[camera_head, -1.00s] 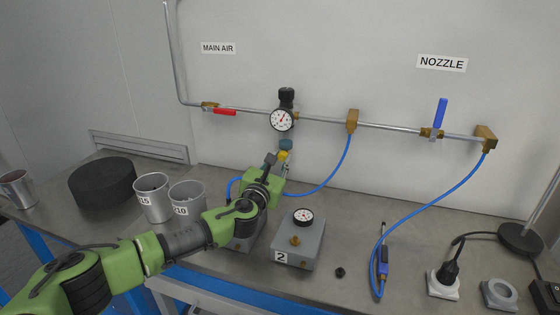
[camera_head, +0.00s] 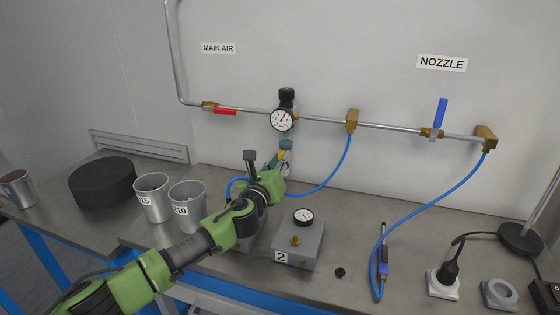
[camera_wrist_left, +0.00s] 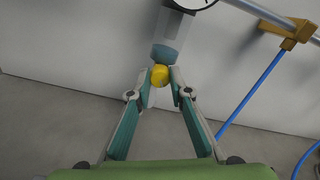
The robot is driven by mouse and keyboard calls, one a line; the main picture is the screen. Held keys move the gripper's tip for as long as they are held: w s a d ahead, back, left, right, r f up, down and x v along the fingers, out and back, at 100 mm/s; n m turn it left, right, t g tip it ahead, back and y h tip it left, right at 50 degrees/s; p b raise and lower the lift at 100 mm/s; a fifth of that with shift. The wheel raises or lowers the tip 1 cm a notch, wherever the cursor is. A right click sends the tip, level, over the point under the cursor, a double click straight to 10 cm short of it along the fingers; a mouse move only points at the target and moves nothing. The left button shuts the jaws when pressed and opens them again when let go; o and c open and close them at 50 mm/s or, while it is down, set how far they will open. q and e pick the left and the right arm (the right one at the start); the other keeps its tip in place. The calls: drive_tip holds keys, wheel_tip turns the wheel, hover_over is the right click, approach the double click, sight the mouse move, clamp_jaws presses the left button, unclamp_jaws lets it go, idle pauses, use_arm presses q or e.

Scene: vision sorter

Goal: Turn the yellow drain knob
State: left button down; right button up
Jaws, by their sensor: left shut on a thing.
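The yellow drain knob (camera_wrist_left: 160,75) sits under the blue-grey bowl (camera_wrist_left: 164,54) of the air filter in the left wrist view. My left gripper (camera_wrist_left: 161,78) has its two fingertips on either side of the knob and is shut on it. In the head view, my left gripper (camera_head: 278,163) is below the gauge, at the filter bowl (camera_head: 286,145). Only a little yellow (camera_head: 282,154) shows there, as the fingers cover most of the knob. My right gripper is not in view.
A pressure gauge (camera_head: 282,120) is on the pipe above. A box marked 2 (camera_head: 299,243) stands to the right of my left arm, and grey cups (camera_head: 187,205) stand to its left. A blue hose (camera_head: 338,168) loops down behind the gripper.

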use_arm(q)
drive_tip(key=shift+n, duration=4.6)
drive_tip(key=c, duration=1.8)
unclamp_jaws()
drive_tip(key=shift+a, duration=0.1)
drive_tip(key=shift+c, duration=0.2)
drive_tip(key=v, duration=1.2)
